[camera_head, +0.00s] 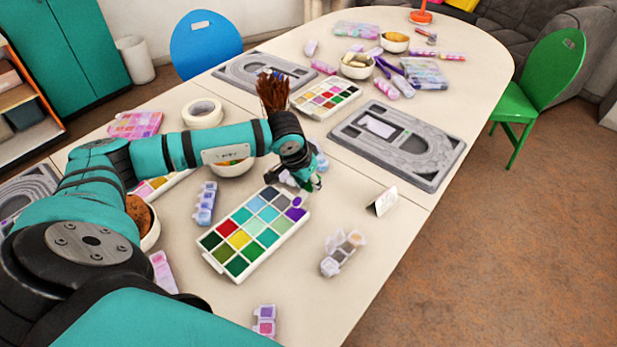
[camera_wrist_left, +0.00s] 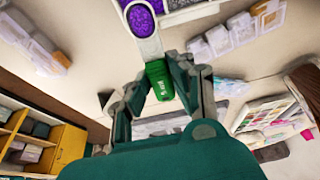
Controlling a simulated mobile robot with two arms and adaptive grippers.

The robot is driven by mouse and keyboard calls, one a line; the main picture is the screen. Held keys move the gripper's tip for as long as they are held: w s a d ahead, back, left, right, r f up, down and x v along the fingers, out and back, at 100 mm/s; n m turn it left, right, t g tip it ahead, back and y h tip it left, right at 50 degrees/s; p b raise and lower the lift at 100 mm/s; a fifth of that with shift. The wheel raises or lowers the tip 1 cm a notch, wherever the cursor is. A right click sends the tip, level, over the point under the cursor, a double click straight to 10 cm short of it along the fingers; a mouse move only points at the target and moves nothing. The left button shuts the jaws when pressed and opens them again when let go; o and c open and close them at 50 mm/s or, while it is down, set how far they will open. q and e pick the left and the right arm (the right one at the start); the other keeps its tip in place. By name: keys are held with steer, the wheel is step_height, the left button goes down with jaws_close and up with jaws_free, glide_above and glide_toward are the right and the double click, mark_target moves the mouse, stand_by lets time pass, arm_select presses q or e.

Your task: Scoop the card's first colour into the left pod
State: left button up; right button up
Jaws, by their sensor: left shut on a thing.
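My left gripper (camera_head: 308,182) is shut on the green handle (camera_wrist_left: 158,82) of a scoop. The scoop's pale round bowl (camera_wrist_left: 141,20) holds purple beads; in the head view the bowl (camera_head: 297,201) is over the right end of the bead tray. The white bead tray (camera_head: 213,263) has several coloured compartments, purple at its near right corner. A small card (camera_head: 384,201) stands tilted right of the tray; its colours are too small to read. A clear lidded pod strip (camera_head: 342,252) lies in front and a bluish one (camera_head: 205,204) to the left. My right gripper is out of view.
A grey board (camera_head: 437,167) lies behind the card, and a second colour tray (camera_head: 347,92) farther back. A roll of tape (camera_head: 203,113) and bowls stand behind my arm. The table between card and near pod strip is clear; its right edge is close.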

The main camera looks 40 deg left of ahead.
arm_select(q)
steer(key=shift+w+r+g+p, duration=0.25)
steer(key=shift+g+p, duration=0.35)
steer(key=shift+p, duration=0.15)
steer(key=shift+w+r+g+p, duration=0.2)
steer(key=shift+r+g+p, duration=0.15)
steer(key=shift+g, duration=0.15)
steer(key=shift+w+r+g, duration=0.1)
steer(key=shift+w+g, duration=0.05)
steer(key=shift+g, duration=0.45)
steer(key=shift+d, duration=0.1)
